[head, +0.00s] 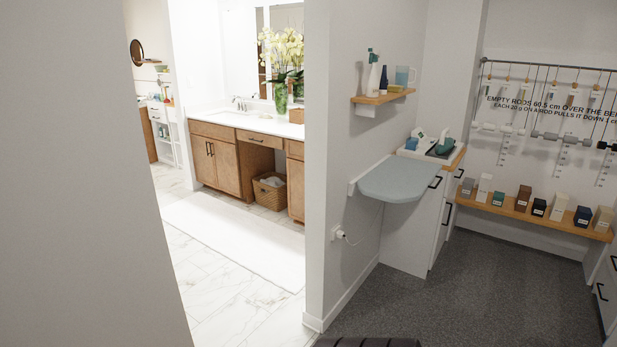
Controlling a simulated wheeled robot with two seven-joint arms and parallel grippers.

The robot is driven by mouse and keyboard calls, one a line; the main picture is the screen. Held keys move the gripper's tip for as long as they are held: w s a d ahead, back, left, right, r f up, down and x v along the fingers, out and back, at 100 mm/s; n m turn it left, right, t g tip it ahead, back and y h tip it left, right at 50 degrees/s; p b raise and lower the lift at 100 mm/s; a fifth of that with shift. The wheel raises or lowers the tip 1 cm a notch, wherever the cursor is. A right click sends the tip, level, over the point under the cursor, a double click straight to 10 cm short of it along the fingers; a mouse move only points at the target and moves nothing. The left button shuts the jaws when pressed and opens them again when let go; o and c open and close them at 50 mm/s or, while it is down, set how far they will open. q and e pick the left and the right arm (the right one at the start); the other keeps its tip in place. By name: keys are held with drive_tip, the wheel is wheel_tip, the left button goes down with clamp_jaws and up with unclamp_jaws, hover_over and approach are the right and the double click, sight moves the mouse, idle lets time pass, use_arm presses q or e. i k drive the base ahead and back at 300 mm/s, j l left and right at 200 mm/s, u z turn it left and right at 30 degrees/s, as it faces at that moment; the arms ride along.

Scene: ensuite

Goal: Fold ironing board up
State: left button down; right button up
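The ironing board (405,181) is a pale blue-grey panel with a rounded front end. It juts out flat from the wall in the head view, right of centre, next to a white cabinet. A pale mounting strip (353,187) shows at its wall edge. Its underside and any support are hidden from this angle. Neither of my grippers is in view.
A wall corner (315,180) stands between me and the board. A small shelf (383,97) with bottles hangs above it. A counter (452,158) holding an iron adjoins it behind. Dark carpet (450,290) in front is clear.

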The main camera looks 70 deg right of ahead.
sight(398, 179)
drive_tip(key=z, duration=3.15)
drive_tip(key=i+u, duration=0.2)
drive_tip(key=i, duration=0.65)
